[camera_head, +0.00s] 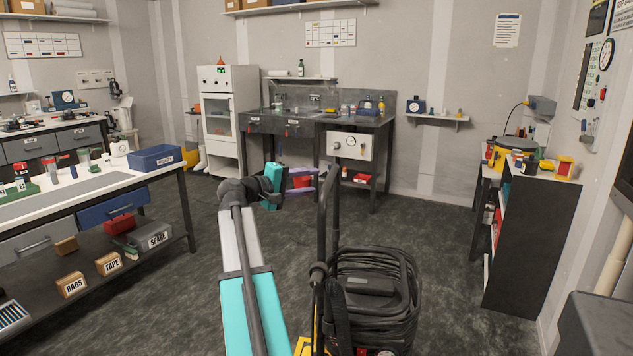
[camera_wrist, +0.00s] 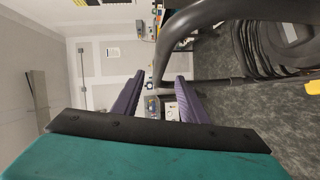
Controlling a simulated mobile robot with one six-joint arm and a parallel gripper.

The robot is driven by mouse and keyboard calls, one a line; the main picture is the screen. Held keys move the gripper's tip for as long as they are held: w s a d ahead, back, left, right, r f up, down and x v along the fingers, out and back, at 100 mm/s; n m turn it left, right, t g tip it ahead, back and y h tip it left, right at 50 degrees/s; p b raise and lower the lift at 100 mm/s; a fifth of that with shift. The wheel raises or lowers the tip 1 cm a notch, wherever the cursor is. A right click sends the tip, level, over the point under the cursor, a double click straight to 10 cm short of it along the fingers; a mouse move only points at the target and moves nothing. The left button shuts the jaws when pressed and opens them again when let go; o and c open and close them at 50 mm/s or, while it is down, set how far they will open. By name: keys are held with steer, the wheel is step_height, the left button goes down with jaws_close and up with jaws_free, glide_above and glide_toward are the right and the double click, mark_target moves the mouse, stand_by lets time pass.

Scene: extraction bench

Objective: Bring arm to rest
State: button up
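My arm stretches forward from the bottom of the head view, and my gripper (camera_head: 303,184) is at its end, above the open floor. In the wrist view my gripper (camera_wrist: 157,98) shows two purple fingers standing apart with a gap between them. Nothing is held in that gap; the far bench shows through it. A black tubular handle (camera_head: 328,200) rises just right of my gripper in the head view. The same dark bar crosses close by in the wrist view. I cannot tell whether it touches my gripper.
A coiled black hose (camera_head: 385,290) lies right of my arm. A white-topped bench (camera_head: 80,195) with a blue bin (camera_head: 155,158) stands at left. A dark shelf unit (camera_head: 530,230) stands at right. The floor (camera_head: 430,225) between is clear up to the back sink bench (camera_head: 310,125).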

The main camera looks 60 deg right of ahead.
steer(key=shift+w+a, duration=0.1)
steer(key=shift+a, duration=0.2)
stand_by(0.4)
